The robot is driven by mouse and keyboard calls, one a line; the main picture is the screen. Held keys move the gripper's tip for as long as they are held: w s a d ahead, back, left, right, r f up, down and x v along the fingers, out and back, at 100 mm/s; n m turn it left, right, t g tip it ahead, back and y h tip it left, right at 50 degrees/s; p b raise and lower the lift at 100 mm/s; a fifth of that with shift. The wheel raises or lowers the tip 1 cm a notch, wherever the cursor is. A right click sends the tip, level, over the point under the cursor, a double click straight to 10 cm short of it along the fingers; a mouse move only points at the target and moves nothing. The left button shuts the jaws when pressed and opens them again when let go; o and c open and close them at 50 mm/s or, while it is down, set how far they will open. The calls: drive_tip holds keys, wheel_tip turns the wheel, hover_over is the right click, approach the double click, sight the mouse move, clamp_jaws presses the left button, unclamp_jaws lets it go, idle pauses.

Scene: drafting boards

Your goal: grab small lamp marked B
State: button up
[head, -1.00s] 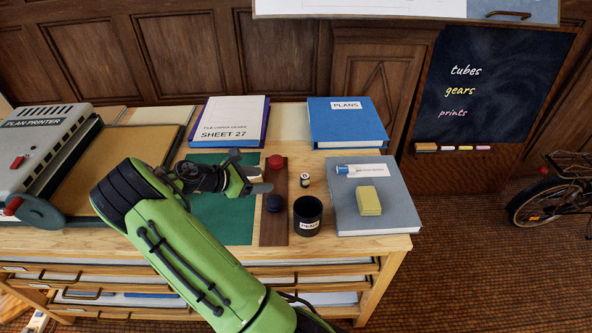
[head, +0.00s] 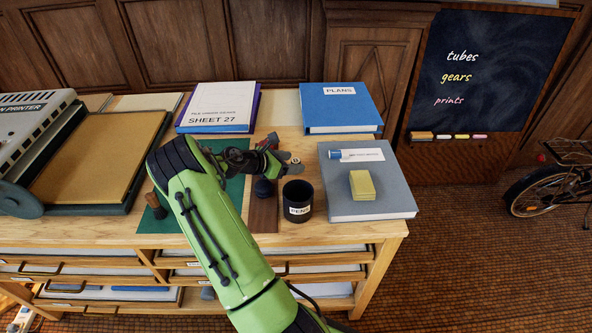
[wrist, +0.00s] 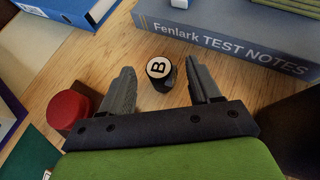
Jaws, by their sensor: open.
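The small lamp marked B (wrist: 158,68) is a short black cylinder with a white top bearing a black B. It stands on the wooden top between my open fingers in the wrist view, near their tips, with a gap on each side. In the head view the lamp (head: 295,161) shows only in part at the tips of my gripper (head: 288,167). My gripper (wrist: 162,72) is open and empty, its fingers on either side of the lamp. I cannot tell how far the fingers are above the wood.
A red knob (wrist: 70,108) stands left of my left finger. A grey book (wrist: 230,38) lies beyond the lamp, carrying a yellow block (head: 362,185). A black pen cup (head: 298,204) stands in front of the lamp. A dark knob (head: 263,188) is left of the cup.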

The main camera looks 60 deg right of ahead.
drive_tip(key=shift+d, duration=0.1)
drive_tip(key=shift+c, duration=0.3)
drive_tip(key=shift+r, duration=0.1)
drive_tip(key=c, duration=1.1)
